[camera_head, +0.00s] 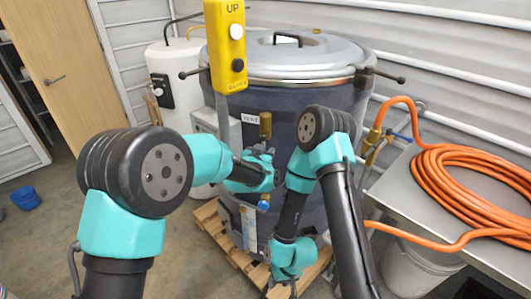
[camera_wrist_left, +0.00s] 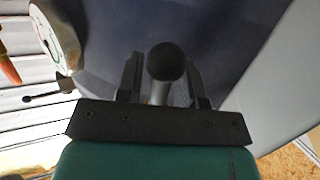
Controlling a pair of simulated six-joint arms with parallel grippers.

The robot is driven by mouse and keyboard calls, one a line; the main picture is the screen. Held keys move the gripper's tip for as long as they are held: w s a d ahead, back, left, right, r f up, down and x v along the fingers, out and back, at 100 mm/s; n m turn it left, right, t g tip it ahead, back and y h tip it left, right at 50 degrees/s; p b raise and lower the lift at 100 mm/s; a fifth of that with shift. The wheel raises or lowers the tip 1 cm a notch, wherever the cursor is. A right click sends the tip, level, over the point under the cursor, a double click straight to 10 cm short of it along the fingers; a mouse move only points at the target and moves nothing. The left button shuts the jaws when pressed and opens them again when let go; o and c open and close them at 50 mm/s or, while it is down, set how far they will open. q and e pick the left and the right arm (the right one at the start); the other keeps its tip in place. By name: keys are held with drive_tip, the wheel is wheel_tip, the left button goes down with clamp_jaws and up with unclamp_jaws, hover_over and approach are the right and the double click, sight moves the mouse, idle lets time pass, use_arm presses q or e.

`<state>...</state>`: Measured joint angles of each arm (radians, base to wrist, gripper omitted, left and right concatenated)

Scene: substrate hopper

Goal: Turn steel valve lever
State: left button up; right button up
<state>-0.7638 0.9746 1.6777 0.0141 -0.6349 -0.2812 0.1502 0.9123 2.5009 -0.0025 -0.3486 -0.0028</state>
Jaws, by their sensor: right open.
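My left gripper (camera_head: 262,155) is in front of the drum's valve fittings in the head view. In the left wrist view its two fingers (camera_wrist_left: 166,82) stand apart, with a dark round knob (camera_wrist_left: 166,62) on a thin steel-coloured shaft (camera_wrist_left: 157,94) between them. This looks like the valve lever. A gap shows beside the shaft, so the fingers are around it and not closed on it. The lever is hidden behind the gripper in the head view. My right gripper (camera_head: 293,288) points down at the bottom edge, open, low in front of the pallet.
A large dark hopper drum (camera_head: 285,100) with a grey lid stands on a wooden pallet (camera_head: 212,222). A brass fitting (camera_head: 265,124) and a blue knob (camera_head: 263,205) are near my left gripper. A yellow UP control box (camera_head: 226,45) hangs in front. An orange hose (camera_head: 470,175) lies on the right bench.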

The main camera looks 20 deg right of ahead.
use_arm(q)
drive_tip(key=shift+o, duration=0.4)
drive_tip(key=shift+s+a+r, duration=0.15)
drive_tip(key=shift+s+a, duration=0.2)
drive_tip(key=v, duration=1.6)
drive_tip(key=shift+a, duration=0.15)
drive_tip(key=shift+s, duration=0.1)
idle(0.4)
